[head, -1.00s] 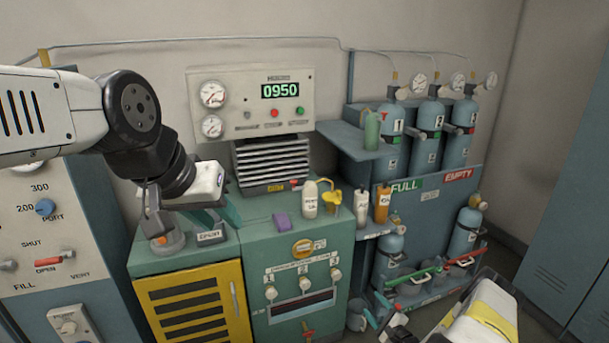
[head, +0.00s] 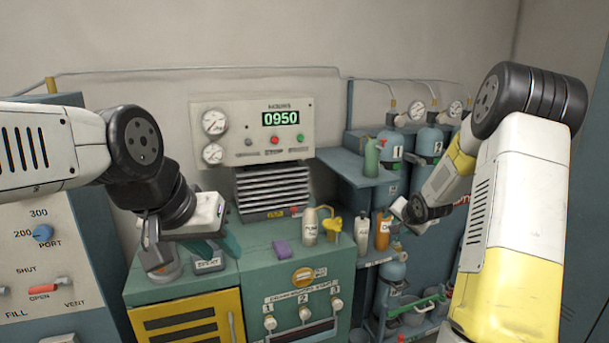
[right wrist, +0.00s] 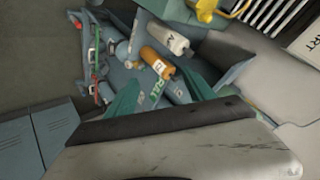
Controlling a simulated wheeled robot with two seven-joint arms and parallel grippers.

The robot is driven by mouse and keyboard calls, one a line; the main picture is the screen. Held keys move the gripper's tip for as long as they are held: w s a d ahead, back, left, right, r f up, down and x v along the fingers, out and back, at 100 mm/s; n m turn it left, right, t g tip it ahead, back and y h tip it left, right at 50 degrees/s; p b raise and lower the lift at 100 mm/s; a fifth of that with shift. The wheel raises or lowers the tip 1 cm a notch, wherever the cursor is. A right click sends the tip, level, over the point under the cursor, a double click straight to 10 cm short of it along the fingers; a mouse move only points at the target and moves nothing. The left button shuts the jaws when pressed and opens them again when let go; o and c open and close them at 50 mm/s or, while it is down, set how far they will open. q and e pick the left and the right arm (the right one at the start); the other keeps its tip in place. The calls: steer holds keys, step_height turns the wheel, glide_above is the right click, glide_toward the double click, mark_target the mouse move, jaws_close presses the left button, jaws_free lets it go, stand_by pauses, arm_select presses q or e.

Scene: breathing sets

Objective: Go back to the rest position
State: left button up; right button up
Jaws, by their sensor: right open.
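My left gripper (head: 215,243) hangs over the top of the green cabinet at the left in the head view. Its two teal fingers show apart, with nothing seen between them. My right arm comes in from the right and reaches toward the shelf bottles in the head view. Its fingers are not clear there. In the right wrist view my right gripper (right wrist: 165,98) is open, its teal fingers wide apart and empty. An orange bottle (right wrist: 157,62) and a white bottle (right wrist: 166,38) stand beyond the fingertips.
The green cabinet (head: 255,262) carries a purple block (head: 281,248), a pale bottle (head: 310,228) and a yellow fitting (head: 332,224). A gauge panel (head: 250,131) is behind. Blue gas cylinders (head: 430,141) stand at the right, partly behind my right arm. A blue locker (right wrist: 50,128) shows in the right wrist view.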

steer(key=s+a+r+n+g, duration=0.1)
steer(key=s+a+r+n, duration=0.25)
steer(key=s+r, duration=0.75)
steer(key=s+a+r+n+g, duration=0.1)
steer(key=s+a, duration=0.3)
steer(key=s, duration=0.5)
steer(key=s+a+r+n+g+y, duration=0.1)
steer(key=s+a+r+n, duration=0.1)
steer(key=s, duration=0.7)
steer(key=s+a+r+n, duration=0.2)
steer(key=s+a+r, duration=0.2)
steer(key=s, duration=0.6)
steer(key=shift+a+g+y, duration=0.4)
steer(key=shift+a, duration=0.4)
